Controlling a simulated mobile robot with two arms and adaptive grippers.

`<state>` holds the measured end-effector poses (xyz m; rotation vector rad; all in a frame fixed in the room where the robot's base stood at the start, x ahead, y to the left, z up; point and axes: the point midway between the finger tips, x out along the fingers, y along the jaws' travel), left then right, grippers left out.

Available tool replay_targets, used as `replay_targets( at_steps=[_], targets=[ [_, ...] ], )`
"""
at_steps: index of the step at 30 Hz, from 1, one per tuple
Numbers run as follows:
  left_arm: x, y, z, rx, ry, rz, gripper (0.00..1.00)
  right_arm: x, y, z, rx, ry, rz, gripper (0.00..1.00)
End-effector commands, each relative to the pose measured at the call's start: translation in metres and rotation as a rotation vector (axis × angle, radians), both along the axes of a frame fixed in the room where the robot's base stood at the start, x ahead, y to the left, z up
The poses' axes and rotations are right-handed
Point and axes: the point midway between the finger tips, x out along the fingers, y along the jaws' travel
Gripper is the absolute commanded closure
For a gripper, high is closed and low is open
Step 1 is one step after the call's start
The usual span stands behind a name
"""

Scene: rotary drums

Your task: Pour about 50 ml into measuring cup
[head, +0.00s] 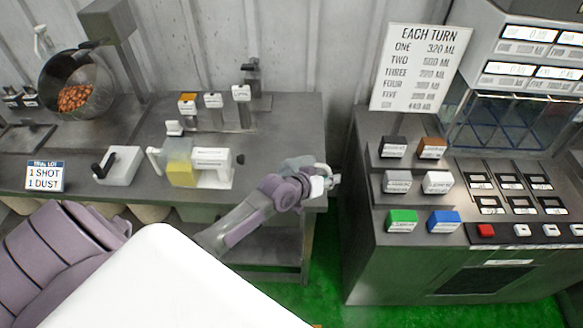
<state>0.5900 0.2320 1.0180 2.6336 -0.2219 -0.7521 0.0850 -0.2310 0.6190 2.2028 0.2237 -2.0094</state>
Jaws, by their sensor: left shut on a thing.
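A clear container (180,172) with yellow contents and a pale handle on its left stands on the left bench. It looks like a measuring cup, but I cannot read any marks on it. A white boxy device (212,166) stands against its right side. My left gripper (327,182) is at the right end of this bench, well to the right of the container. It is shut on a small whitish thing, mostly hidden by the fingers. I cannot tell what that thing is. My right gripper is not in view.
A tilted drum (75,92) with orange-brown pieces is at the back left. A white lever box (118,165) and a small sign (45,175) stand near the bench front. A grey console (370,235) with coloured blocks and buttons stands right, across a narrow gap.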

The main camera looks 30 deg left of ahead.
Motion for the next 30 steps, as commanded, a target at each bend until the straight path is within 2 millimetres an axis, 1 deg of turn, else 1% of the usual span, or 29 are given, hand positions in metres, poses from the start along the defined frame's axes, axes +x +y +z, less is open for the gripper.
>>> replay_targets(
  at_steps=[2,4,9,18,30],
  targets=[
    [0.003,0.006,0.01,-0.042,0.015,0.001,1.0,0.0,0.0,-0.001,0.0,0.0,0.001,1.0],
    [0.005,0.011,0.007,-0.085,0.034,0.002,1.0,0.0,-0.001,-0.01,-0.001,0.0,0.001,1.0],
    [0.01,0.022,0.012,-0.186,0.077,0.001,1.0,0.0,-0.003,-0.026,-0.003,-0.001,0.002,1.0],
    [0.013,0.029,0.02,-0.345,0.147,0.001,1.0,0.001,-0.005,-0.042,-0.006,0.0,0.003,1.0],
    [0.015,0.034,0.022,-0.441,0.189,0.003,1.0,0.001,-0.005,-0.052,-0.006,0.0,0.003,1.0]
  ],
)
